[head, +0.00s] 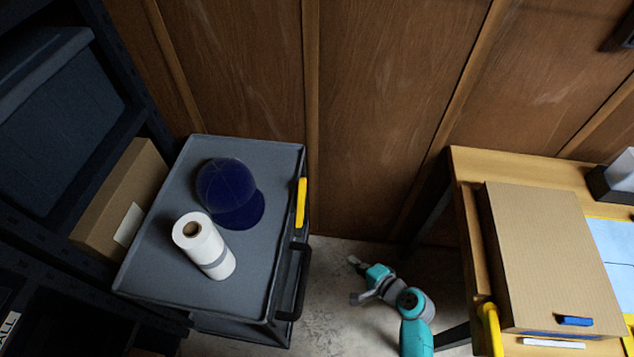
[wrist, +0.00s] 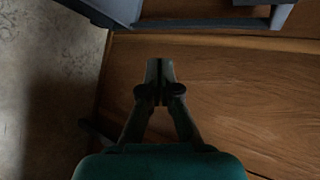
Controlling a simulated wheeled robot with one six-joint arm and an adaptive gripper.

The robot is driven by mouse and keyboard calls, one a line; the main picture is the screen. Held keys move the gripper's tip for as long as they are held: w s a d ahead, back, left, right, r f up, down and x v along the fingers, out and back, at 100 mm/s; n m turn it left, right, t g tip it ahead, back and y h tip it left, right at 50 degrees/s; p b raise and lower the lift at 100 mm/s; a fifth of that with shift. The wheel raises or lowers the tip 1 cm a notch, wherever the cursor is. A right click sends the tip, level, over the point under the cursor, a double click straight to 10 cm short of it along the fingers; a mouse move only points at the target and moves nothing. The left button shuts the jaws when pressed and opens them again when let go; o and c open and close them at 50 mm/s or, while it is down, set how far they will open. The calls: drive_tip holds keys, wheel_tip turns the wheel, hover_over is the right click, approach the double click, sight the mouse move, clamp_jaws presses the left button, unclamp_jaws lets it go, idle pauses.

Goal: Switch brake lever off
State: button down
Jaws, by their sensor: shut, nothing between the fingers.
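A grey cart (head: 262,262) stands left of centre in the head view. A yellow lever-like piece (head: 301,203) stands upright on its right edge and seems to be the brake lever; I cannot tell its setting. My gripper (head: 357,280) is low over the floor, right of the cart and apart from the yellow piece. In the wrist view my gripper (wrist: 160,66) is shut and empty, its fingers together in front of brown wood panelling. Part of the cart (wrist: 110,8) shows at the top there, with a dark bar (wrist: 205,23). The yellow piece is not visible in the wrist view.
A dark blue cap (head: 227,190) and a white roll (head: 203,247) are on the cart top. A dark handle (head: 297,280) juts from its right side. A wooden table (head: 470,215) with a cardboard box (head: 545,255) stands at right. Bare floor (head: 335,255) lies between.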

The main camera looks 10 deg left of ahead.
sight(301, 207)
drive_tip(key=w+a+r+g+y, duration=0.2)
drive_tip(key=w+r+y, duration=0.1)
drive_tip(key=w+r, duration=0.5)
drive_tip(key=w+a+r+g+y, duration=0.1)
drive_tip(key=w+a+r+y, duration=0.1)
drive_tip(key=w+r, duration=0.5)
drive_tip(key=shift+w+a+r+g+y, duration=0.35)
drive_tip(key=shift+w+g+y, duration=0.1)
drive_tip(key=shift+y, duration=0.35)
drive_tip(key=a, duration=0.9)
drive_tip(key=shift+a+r, duration=0.2)
drive_tip(key=shift+s, duration=0.15)
